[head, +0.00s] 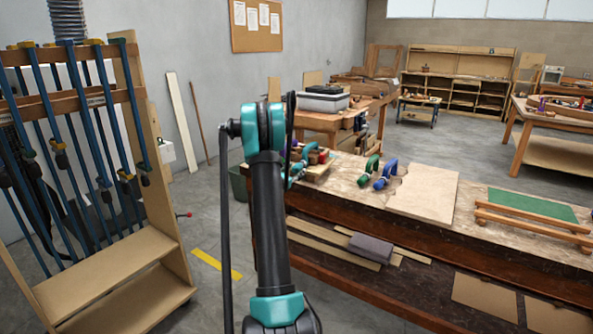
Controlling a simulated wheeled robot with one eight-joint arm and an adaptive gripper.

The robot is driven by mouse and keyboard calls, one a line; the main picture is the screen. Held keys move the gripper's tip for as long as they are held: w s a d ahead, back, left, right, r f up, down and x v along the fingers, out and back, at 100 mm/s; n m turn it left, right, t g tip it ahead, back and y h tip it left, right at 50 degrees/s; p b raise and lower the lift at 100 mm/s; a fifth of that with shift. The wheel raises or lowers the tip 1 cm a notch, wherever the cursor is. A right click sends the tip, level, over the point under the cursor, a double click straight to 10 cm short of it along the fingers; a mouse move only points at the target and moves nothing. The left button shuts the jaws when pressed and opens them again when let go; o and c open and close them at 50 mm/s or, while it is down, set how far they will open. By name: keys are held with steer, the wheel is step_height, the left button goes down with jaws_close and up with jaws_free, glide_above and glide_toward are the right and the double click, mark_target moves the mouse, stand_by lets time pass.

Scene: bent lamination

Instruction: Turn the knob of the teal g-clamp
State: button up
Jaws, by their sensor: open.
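A teal clamp-like piece (296,172) shows at the left end of the near workbench, just right of my arm, which hides part of it. It looks like the teal g-clamp, but its knob cannot be made out. My black and teal arm rises through the middle of the view in front of the bench's left end. My gripper cannot be made out.
A rack of long blue bar clamps (105,280) stands at the left. Grey floor is open between rack and bench. More benches stand behind.

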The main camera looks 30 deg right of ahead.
steer(key=shift+x, duration=0.8)
steer(key=shift+c, duration=0.3)
steer(key=c, duration=1.1)
steer(key=shift+m, duration=0.4)
steer(key=m, duration=1.1)
steer(key=shift+s+m, duration=0.1)
steer(key=shift+m, duration=0.3)
